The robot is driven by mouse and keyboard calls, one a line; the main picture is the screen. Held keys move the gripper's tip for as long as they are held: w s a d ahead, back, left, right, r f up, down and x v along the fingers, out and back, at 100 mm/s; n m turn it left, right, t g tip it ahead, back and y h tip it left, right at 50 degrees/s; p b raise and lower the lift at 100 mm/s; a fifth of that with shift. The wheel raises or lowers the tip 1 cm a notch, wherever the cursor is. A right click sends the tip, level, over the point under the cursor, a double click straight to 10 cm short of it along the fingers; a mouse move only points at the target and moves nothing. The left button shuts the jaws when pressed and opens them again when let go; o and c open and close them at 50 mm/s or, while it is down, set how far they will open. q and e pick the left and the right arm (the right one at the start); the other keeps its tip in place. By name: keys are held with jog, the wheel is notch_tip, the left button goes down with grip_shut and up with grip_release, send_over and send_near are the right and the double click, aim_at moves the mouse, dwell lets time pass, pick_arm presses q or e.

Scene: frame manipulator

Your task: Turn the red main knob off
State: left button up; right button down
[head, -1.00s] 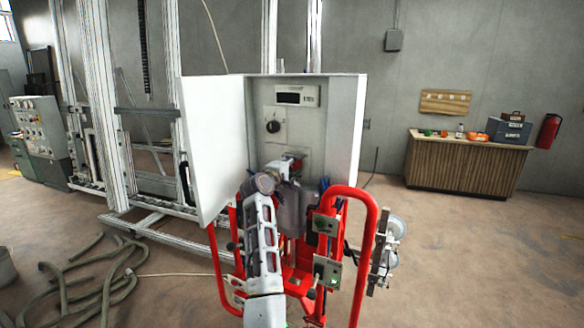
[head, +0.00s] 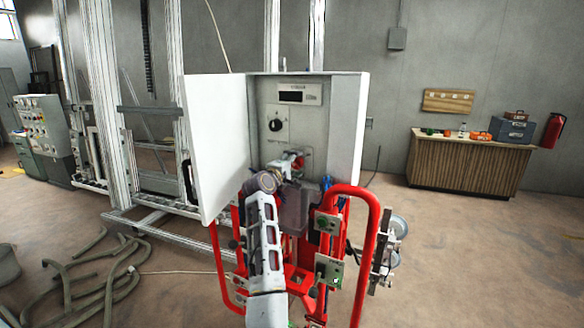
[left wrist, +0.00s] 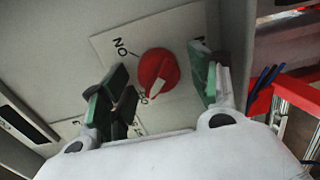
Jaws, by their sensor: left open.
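The red main knob (left wrist: 157,74) shows in the left wrist view on a pale label plate (left wrist: 110,45). "ON" is printed at its upper left. The knob's white pointer mark points down and slightly left, toward lettering that is partly hidden. In the head view only a bit of red (head: 299,162) shows at the knob's place, behind my gripper. My left gripper (head: 290,163) is open in front of the control box (head: 346,125). Its green-padded fingers stand on either side of the knob; I cannot tell whether they touch it. My right gripper is not in view.
The box's white door (head: 216,140) stands open at the left. A black rotary switch (head: 275,125) and a display (head: 298,94) sit above the knob. A red tubular frame (head: 371,230) rises around my left arm. Hoses (head: 95,275) lie on the floor at left.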

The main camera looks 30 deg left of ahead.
pick_arm(q)
jog(key=shift+s, duration=0.15)
jog(key=s+d, duration=0.1)
jog(key=s, duration=1)
jog(key=shift+s+d+r, duration=0.15)
jog(key=shift+s+r, duration=0.05)
jog(key=shift+s, duration=0.1)
dwell(0.7)
